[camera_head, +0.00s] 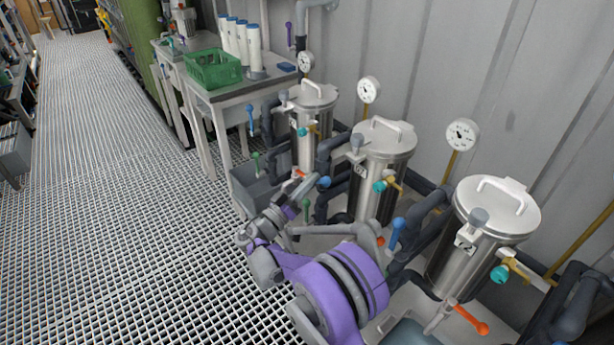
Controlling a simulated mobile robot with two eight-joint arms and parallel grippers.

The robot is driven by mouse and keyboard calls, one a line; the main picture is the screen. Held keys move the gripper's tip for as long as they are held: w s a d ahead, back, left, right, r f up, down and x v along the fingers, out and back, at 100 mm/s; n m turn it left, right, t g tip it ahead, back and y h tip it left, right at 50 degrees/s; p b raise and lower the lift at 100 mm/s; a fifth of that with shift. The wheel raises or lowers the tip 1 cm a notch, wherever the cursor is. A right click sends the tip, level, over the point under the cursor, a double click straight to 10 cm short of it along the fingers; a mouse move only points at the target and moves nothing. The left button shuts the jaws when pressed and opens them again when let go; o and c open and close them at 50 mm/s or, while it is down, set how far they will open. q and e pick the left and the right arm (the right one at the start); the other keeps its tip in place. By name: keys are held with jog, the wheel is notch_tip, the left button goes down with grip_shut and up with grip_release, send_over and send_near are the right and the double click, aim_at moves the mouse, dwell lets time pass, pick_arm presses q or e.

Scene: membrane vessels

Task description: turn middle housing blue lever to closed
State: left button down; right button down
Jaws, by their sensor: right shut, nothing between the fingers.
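Three steel housings stand in a row along the wall. The middle housing (383,172) has a white lid handle and a pipe on its left. A blue lever (325,182) shows beside this pipe, seen nearly end-on; its exact angle is hard to tell. My right gripper (311,185) is shut and empty, with its tips just left of this lever; I cannot tell if they touch. Another blue lever (396,233) stands near upright by the nearest housing (470,245), and one more (251,116) by the far housing (314,135). My left gripper is out of view.
An orange lever (472,320) sticks out low by the nearest housing. Pressure gauges (462,134) stand behind the housings. A table with a green crate (213,69) and white cylinders stands at the back. The grating floor (120,220) at left is clear.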

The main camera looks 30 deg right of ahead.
jog(key=f+m+g, duration=0.1)
jog(key=m, duration=0.1)
jog(key=s+f+m, duration=0.1)
jog(key=m, duration=0.1)
jog(key=m+g, duration=0.1)
jog(key=shift+s+f+m+g+h+b, duration=0.15)
jog(key=shift+f+m+g+h+b, duration=0.15)
jog(key=shift+f+m+h+b, duration=0.1)
jog(key=shift+f, duration=0.15)
dwell(0.4)
jog(key=a+p, duration=0.2)
jog(key=a, duration=0.7)
jog(key=shift+s+a+r+p, duration=0.15)
jog(key=shift+s+r+p, duration=0.15)
jog(key=shift+s+r, duration=0.1)
